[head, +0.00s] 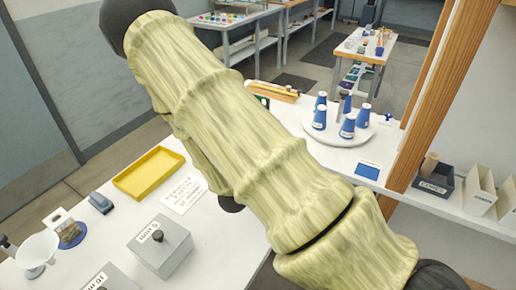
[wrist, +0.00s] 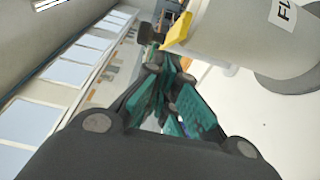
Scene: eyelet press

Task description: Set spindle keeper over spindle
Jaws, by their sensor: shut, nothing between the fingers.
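My gripper (wrist: 168,62) shows in the wrist view, its teal fingers drawn together with nothing held. A pale cylinder (wrist: 232,30) with a partly cut-off label and a yellow part (wrist: 178,30) stands close beyond the fingers at the upper right. A dark knob-like piece (wrist: 150,34) is near the fingertips; whether they touch I cannot tell. In the head view my sleeved arm crosses the middle and the gripper is hidden. A round white stand (head: 334,138) carries several blue cones (head: 348,126) around its middle. I cannot surely identify the spindle or its keeper.
A yellow tray (head: 150,174), a printed card (head: 184,195), lidded grey boxes (head: 162,250), a blue stapler (head: 101,202) and a white funnel (head: 37,250) occupy the near table. Table between tray and boxes is partly free.

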